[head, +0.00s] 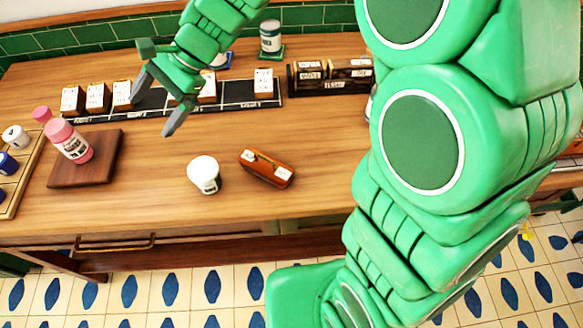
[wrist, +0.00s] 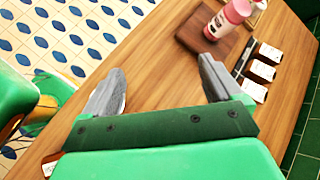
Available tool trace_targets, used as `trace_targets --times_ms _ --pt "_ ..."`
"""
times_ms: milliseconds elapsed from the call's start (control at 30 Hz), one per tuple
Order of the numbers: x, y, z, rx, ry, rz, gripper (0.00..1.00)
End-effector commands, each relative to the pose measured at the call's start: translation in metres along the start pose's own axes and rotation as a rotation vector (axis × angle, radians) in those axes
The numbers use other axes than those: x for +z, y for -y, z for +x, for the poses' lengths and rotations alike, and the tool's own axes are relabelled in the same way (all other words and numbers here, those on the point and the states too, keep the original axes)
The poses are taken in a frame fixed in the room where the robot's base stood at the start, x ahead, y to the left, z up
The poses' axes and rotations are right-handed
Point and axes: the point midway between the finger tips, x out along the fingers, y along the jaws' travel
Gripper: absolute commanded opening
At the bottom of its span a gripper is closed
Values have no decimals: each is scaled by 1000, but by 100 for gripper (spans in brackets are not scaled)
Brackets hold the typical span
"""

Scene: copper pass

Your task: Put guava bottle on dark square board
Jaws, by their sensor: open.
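The pink bottle with a white label (head: 75,147), which I take as the guava bottle, stands on the dark square board (head: 106,152) at the left of the counter. In the wrist view the bottle (wrist: 224,20) is at the top right, on the board (wrist: 234,47). My gripper (head: 158,106) is open and empty, above the counter to the right of the board, apart from the bottle. Its two spread fingers also show in the wrist view (wrist: 160,68), with only bare wood between them.
A second pink top (head: 42,114) shows behind the bottle. A tray (head: 36,176) with small jars is at the far left. A white-lidded jar (head: 204,174) and a reddish-brown case (head: 266,168) stand in front. A black rack (head: 235,103) with labelled blocks runs behind.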

Motion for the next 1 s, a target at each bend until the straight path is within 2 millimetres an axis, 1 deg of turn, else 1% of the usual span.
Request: trace_targets --times_ms 33,100,167,300,467,500,767,800,1000 --pt "1 -14 -11 14 -25 -33 92" --pt "0 -34 -23 41 -58 -81 92" --pt "0 -50 -34 63 -87 -123 92" --pt "-1 -93 -57 126 -151 -209 92" --pt "-3 -141 -83 204 -223 -298 92" --pt "-3 -154 -88 227 -239 -319 92" --pt "-3 -236 -126 376 -335 -433 92" --pt "-3 -249 -132 402 -347 -448 92" --pt "0 -312 -158 530 -406 -508 92"
